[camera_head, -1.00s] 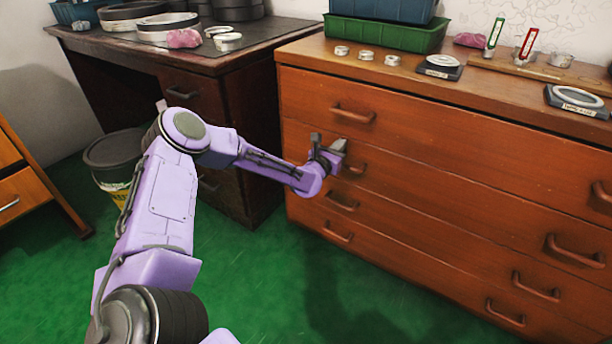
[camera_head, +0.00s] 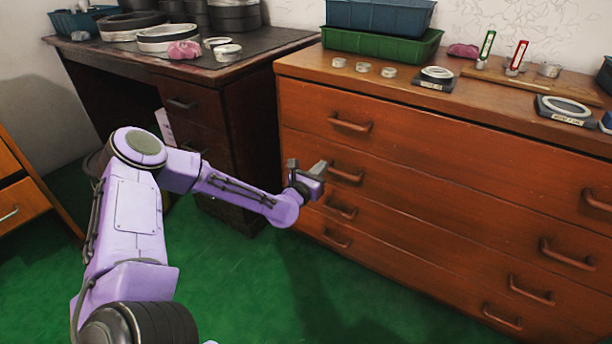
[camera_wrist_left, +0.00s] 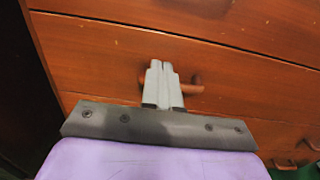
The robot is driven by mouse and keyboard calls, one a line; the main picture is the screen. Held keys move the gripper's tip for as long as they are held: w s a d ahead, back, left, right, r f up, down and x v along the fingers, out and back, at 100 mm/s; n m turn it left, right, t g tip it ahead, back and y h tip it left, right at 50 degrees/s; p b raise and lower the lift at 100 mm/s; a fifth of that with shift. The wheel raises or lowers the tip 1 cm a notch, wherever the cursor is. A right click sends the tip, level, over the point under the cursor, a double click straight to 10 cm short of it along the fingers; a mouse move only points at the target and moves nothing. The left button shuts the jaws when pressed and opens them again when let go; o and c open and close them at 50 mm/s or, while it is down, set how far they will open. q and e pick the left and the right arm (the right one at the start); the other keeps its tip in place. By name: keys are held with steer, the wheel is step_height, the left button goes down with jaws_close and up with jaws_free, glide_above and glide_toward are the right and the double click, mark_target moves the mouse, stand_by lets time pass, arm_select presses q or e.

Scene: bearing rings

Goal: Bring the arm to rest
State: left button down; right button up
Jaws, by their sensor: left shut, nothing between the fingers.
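My left arm is purple and reaches in from the left in the head view, bent at the elbow. Its gripper (camera_head: 318,170) is in front of the wooden dresser (camera_head: 420,170), near a drawer handle (camera_head: 345,172). In the left wrist view the gripper's two grey fingers (camera_wrist_left: 162,75) are together with nothing between them. Behind them a drawer handle (camera_wrist_left: 190,86) shows, partly covered by the fingers. I cannot tell whether the fingers touch the dresser front. My right gripper is not in view.
The dresser top holds small rings (camera_head: 363,68), dark stands with rings (camera_head: 437,75), and a green bin (camera_head: 380,45) under a blue one. A dark desk (camera_head: 230,110) with large rings stands at the left. Green floor (camera_head: 240,290) lies open in front.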

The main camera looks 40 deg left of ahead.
arm_select(q)
steer(key=s, duration=0.1)
steer(key=s+d, duration=0.1)
steer(key=s, duration=0.1)
steer(key=s+p, duration=0.1)
steer(key=shift+s+d+f, duration=0.15)
steer(key=shift+s+d, duration=0.15)
steer(key=shift+m, duration=0.3)
steer(key=s+d+f+m+g+h, duration=0.1)
steer(key=s+d+f+m+g, duration=0.35)
steer(key=s+f+m, duration=0.45)
steer(key=s+d+f+m+g, duration=0.45)
steer(key=f+m, duration=0.35)
steer(key=m, duration=0.3)
steer(key=s+f+m+g+y, duration=0.1)
steer(key=s+f+m+g, duration=0.3)
steer(key=s, duration=0.7)
steer(key=s+f+m+g+y, duration=0.1)
steer(key=s+f+m+g, duration=0.15)
steer(key=s+m, duration=0.65)
step_height(320, 180, up, 24)
steer(key=s+n+p, duration=0.1)
steer(key=n+p, duration=0.1)
steer(key=p, duration=2.3)
steer(key=shift+d+r+n+t, duration=0.15)
steer(key=shift+n+t, duration=0.15)
steer(key=shift+t, duration=0.15)
